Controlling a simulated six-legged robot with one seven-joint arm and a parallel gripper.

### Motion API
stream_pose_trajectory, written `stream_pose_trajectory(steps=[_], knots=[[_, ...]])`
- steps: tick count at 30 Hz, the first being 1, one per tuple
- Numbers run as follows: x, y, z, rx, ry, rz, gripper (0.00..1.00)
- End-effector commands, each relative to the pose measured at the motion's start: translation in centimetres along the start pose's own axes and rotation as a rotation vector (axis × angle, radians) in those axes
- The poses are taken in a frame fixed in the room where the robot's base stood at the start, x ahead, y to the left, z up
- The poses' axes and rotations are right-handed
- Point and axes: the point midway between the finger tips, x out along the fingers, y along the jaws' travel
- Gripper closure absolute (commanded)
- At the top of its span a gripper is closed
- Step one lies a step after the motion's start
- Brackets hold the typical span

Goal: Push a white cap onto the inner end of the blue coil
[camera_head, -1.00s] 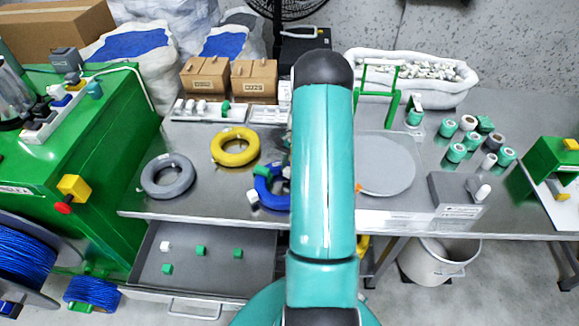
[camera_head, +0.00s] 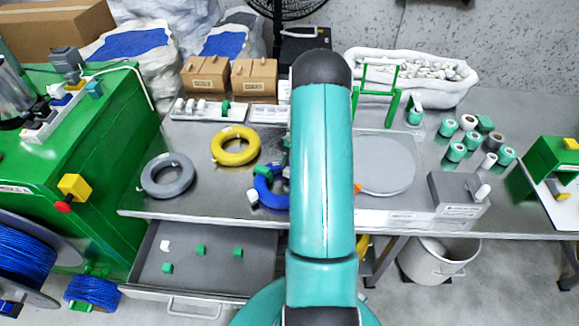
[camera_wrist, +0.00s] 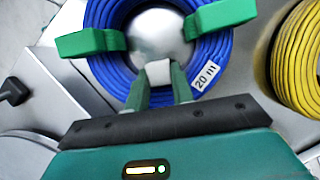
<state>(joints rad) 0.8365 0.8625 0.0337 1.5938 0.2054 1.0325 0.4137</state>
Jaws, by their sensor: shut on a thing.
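The blue coil (camera_head: 271,198) lies on the metal table, partly hidden behind my arm in the head view. In the wrist view the blue coil (camera_wrist: 108,72) fills the top middle, with a "20 m" label and two green pieces across it. My gripper (camera_wrist: 158,80) is shut on a small white cap (camera_wrist: 158,70) at the coil's inner edge, over the central opening. I cannot tell whether this cap touches the coil's inner end, which I cannot make out. Another white piece (camera_head: 252,196) shows at the coil's outer left side in the head view.
A yellow coil (camera_head: 235,146) and a grey coil (camera_head: 167,176) lie to the left. The open drawer (camera_head: 215,276) below holds a white piece and several green ones. A round grey plate (camera_head: 385,165) and a grey box (camera_head: 455,196) are to the right.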

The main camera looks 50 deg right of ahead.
Motion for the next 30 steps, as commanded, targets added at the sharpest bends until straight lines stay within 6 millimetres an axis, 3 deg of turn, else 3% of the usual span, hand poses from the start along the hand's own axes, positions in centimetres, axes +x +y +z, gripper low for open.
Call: stream_pose_trajectory(steps=[4,5,13,17,18,30], knots=[[0.24,0.04,-0.01,0.0,-0.001,0.001,0.96],[0.24,0.05,-0.01,0.0,-0.001,0.001,0.71],[0.17,0.02,-0.02,0.0,0.0,0.001,0.69],[0.13,0.02,-0.03,0.0,0.0,0.0,0.46],[0.13,0.03,-0.04,0.0,0.0,0.0,0.45],[0.15,0.16,-0.11,0.002,0.001,0.002,0.45]])
